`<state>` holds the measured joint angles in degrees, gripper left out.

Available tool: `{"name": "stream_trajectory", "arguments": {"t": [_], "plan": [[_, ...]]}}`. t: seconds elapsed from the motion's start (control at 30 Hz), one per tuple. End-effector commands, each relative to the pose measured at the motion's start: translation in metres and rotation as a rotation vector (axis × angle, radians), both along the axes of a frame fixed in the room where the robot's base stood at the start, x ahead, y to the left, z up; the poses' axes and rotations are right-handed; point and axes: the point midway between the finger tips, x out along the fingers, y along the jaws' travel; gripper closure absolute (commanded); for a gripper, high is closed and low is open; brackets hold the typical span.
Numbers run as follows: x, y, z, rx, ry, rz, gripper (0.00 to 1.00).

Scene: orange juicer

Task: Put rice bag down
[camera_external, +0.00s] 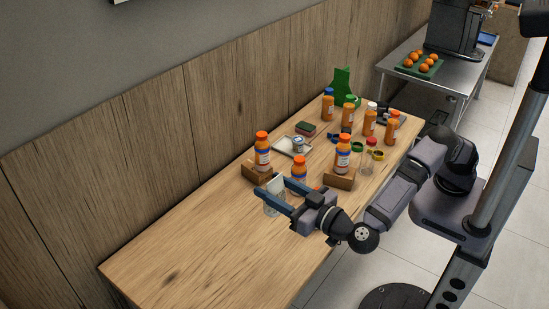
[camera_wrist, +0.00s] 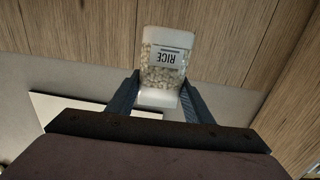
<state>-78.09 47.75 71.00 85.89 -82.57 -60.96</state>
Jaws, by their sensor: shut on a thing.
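The rice bag (camera_wrist: 163,65) is a clear packet with white ends, pale grains and a label reading RICE, seen upside down in the wrist view. My gripper (camera_wrist: 158,90) is shut on it, with one dark finger on each side. In the external view the rice bag (camera_external: 275,184) shows pale between the blue fingers of my gripper (camera_external: 276,190), over the near-middle part of the wooden table (camera_external: 190,245). I cannot tell whether the bag touches the table.
Orange bottles (camera_external: 262,155) and (camera_external: 342,158) stand on wooden blocks beside my gripper, with a smaller bottle (camera_external: 299,173) between them. A white tray (camera_external: 283,146), more bottles (camera_external: 369,120) and a green board (camera_external: 343,84) are farther back. The table's left part is clear.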

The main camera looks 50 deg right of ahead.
Motion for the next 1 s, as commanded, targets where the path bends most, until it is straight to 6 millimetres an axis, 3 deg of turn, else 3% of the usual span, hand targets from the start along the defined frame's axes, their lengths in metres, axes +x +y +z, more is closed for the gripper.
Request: {"name": "stream_trajectory", "arguments": {"t": [0.03,0.1,0.33,0.77,1.0], "plan": [[0.000,0.000,0.021,0.000,0.000,0.000,0.80],[0.000,0.000,0.031,0.000,0.000,0.000,0.80],[0.000,0.000,0.049,0.000,0.000,0.000,0.80],[0.001,0.000,0.049,0.000,0.000,-0.001,0.80],[0.017,-0.013,0.029,0.001,0.000,-0.034,0.80]]}}
